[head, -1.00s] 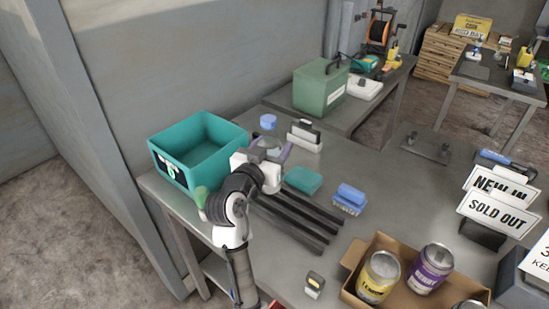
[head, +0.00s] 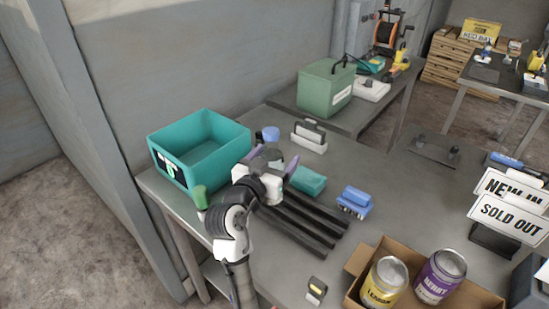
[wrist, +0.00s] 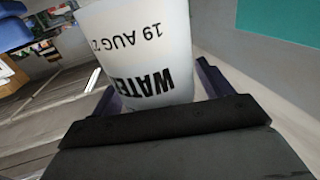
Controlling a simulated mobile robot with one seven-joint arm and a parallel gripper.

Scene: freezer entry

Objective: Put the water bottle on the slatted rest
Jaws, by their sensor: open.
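The water bottle, translucent white with a blue cap (head: 271,134), stands at the far side of my gripper (head: 270,160) in the head view. In the wrist view, its body (wrist: 145,50) with black "WATER" lettering lies between the two fingers of my gripper (wrist: 158,88). My gripper is open around the bottle. The slatted rest (head: 308,222), a row of long dark bars, lies on the table below and right of my gripper. My gripper and arm cover its left end. The bottle's base is hidden, so I cannot tell what it stands on.
A teal bin (head: 198,150) stands left of the bottle. A teal box (head: 309,181) and a blue brush (head: 355,201) lie right of my gripper. A white handled item (head: 309,138) is behind. A cardboard box (head: 362,262) holding cans is at the front right.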

